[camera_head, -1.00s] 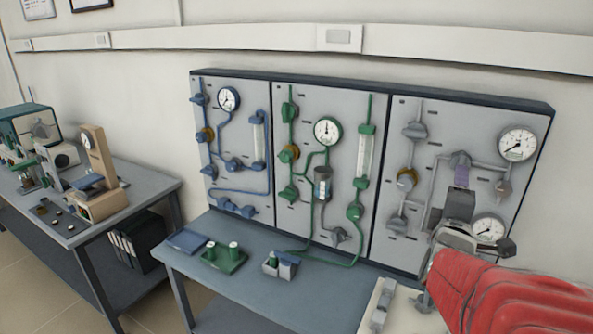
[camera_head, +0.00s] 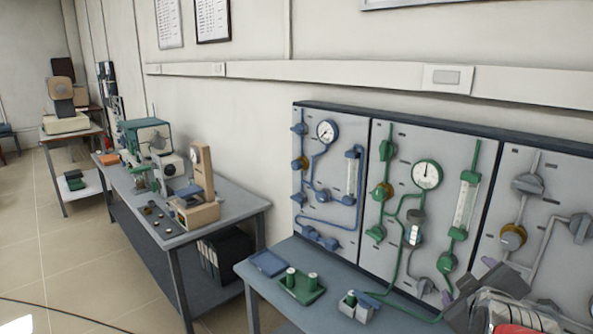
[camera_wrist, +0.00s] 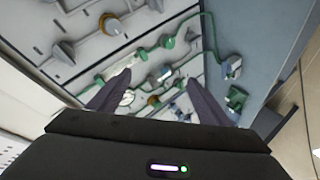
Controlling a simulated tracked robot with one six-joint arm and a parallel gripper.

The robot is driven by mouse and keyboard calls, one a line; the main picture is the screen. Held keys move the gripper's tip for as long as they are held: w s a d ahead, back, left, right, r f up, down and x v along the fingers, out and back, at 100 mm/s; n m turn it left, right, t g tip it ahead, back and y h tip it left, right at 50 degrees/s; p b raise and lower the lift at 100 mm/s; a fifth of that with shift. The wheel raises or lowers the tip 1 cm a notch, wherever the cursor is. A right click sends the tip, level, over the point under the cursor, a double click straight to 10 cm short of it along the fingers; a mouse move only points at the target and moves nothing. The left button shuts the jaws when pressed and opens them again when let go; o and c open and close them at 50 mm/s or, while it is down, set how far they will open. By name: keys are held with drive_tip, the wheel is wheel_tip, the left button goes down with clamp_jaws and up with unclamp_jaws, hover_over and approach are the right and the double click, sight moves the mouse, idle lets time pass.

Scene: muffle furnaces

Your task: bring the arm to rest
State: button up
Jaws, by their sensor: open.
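My gripper (camera_head: 487,290) is at the lower right of the head view, in front of the lower part of the panels. Its two fingers also show spread apart in the wrist view (camera_wrist: 160,92), with nothing held between them. Only a small part of my arm shows in the head view, at the lower right corner; the rest is out of the picture. I cannot tell the exact distance from the gripper to the panel.
The panel board has a blue-piped section (camera_head: 338,215), a green-piped section (camera_head: 398,155) and a grey-piped section (camera_head: 500,160). Below stands a bench (camera_head: 265,294) with a green tray (camera_head: 301,288). Another table (camera_head: 236,197) with instruments stands left.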

drive_tip(key=s+a+f+m+g+y, duration=0.2)
drive_tip(key=s+a+f+g, duration=0.1)
drive_tip(key=s+a, duration=0.4)
drive_tip(key=s+a+f+m+g+y, duration=0.3)
drive_tip(key=s+a, duration=0.4)
drive_tip(key=a, duration=0.6)
drive_tip(key=shift+s+f+y, duration=0.25)
drive_tip(key=shift+f+y, duration=0.05)
drive_tip(key=shift+f, duration=0.15)
